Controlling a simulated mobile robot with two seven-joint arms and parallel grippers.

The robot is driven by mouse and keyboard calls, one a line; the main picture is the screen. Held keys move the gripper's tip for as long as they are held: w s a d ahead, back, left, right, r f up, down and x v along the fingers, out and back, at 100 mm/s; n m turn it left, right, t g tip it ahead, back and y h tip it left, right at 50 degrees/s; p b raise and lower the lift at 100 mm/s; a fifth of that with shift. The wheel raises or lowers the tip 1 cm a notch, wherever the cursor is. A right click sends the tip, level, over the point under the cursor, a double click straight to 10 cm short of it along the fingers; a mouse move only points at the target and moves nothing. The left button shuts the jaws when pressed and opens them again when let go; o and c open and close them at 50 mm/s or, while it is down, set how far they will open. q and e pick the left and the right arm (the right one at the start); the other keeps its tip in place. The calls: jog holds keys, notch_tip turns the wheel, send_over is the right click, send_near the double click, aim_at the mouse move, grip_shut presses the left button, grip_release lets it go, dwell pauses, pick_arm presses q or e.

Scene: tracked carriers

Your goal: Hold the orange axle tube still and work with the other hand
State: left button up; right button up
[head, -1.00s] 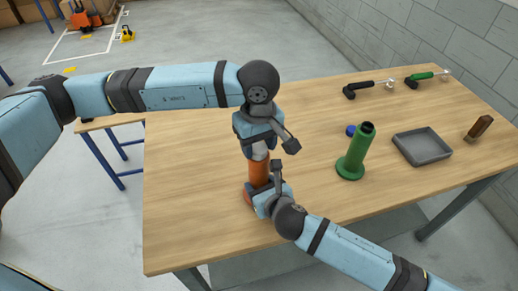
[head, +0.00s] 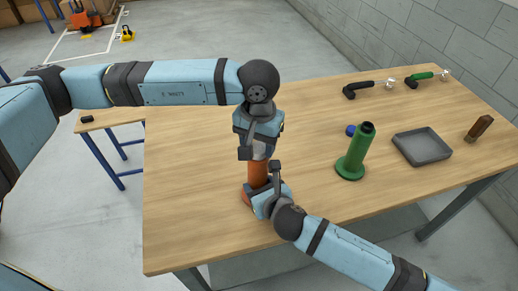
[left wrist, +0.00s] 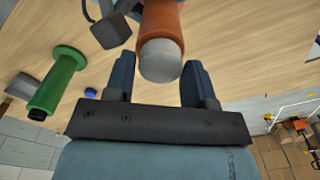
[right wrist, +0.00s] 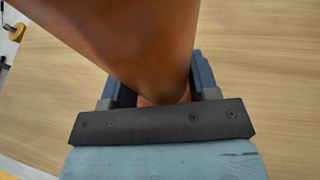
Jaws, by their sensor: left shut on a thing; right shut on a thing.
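The orange axle tube (head: 258,174) stands upright near the table's front edge, its foot partly hidden by my right gripper. A pale grey cap (left wrist: 161,60) sits on its top end. My left gripper (head: 260,140) is above, pointing down, and is shut on the grey cap; the left wrist view shows the cap between its fingers. My right gripper (head: 267,188) is low at the tube and shut on it. In the right wrist view the tube (right wrist: 140,40) fills the space between the fingers and hides the contact.
A green tube (head: 354,155) with a dark top stands to the right, a blue cap (head: 350,130) behind it. A grey tray (head: 445,151), a brown block (head: 479,127), a black-handled tool (head: 368,88) and a green-handled tool (head: 427,77) lie farther right.

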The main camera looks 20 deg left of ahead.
pick_arm(q)
jog(key=shift+s+m, duration=0.25)
jog(key=shift+m, duration=0.75)
jog(key=shift+c, duration=0.6)
pick_arm(e)
jog(key=shift+w+d+r, duration=0.1)
jog(key=shift+w+d, duration=0.1)
jog(key=shift+w, duration=0.15)
pick_arm(q)
jog(key=m, duration=0.3)
jog(key=shift+m, duration=0.4)
jog(key=m, duration=0.6)
jog(key=o, duration=1)
jog(key=shift+c, duration=0.2)
jog(key=shift+w, duration=0.1)
pick_arm(e)
jog(key=shift+s, duration=0.1)
